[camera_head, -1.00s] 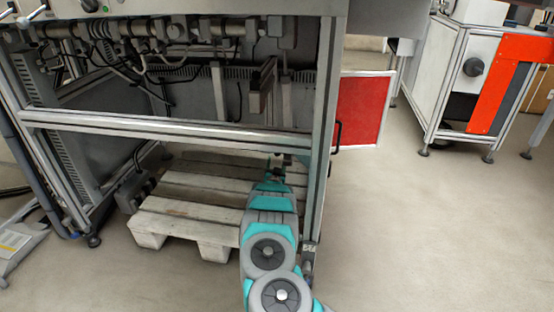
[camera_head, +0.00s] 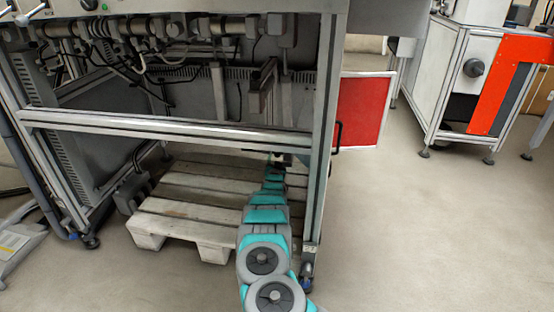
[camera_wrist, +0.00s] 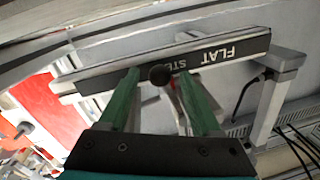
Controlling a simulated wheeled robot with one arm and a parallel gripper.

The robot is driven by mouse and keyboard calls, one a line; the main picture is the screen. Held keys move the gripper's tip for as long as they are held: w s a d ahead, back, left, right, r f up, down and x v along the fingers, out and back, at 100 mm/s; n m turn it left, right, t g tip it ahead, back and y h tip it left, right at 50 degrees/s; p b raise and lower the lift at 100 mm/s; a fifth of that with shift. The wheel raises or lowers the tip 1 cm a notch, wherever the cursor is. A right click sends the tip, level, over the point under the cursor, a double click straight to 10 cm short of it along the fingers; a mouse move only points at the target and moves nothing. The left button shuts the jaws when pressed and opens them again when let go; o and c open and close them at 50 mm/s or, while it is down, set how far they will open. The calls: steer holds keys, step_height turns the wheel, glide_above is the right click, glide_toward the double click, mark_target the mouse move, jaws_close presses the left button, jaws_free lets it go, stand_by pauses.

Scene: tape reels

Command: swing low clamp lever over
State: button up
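In the wrist view a black ball knob (camera_wrist: 160,75), apparently the end of the low clamp lever, shows in front of a dark bar (camera_wrist: 215,57) lettered "FLAT STE…". The rest of the lever is hard to make out; a pale and reddish part shows behind the fingers. My gripper (camera_wrist: 158,80) has its two green fingers apart, one on each side of the knob in the picture, with gaps visible. I cannot tell how deep the knob lies between them. In the head view my gripper (camera_head: 279,158) is small, just below the machine's crossbar, and the knob cannot be made out.
The machine frame's crossbar (camera_head: 170,128) and right post (camera_head: 321,130) stand close around my arm. A wooden pallet (camera_head: 190,208) lies below. A red panel (camera_head: 362,112) stands right of the post. Open floor (camera_head: 420,220) lies to the right.

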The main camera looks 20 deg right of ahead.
jaws_close()
stand_by(0.3)
stand_by(0.9)
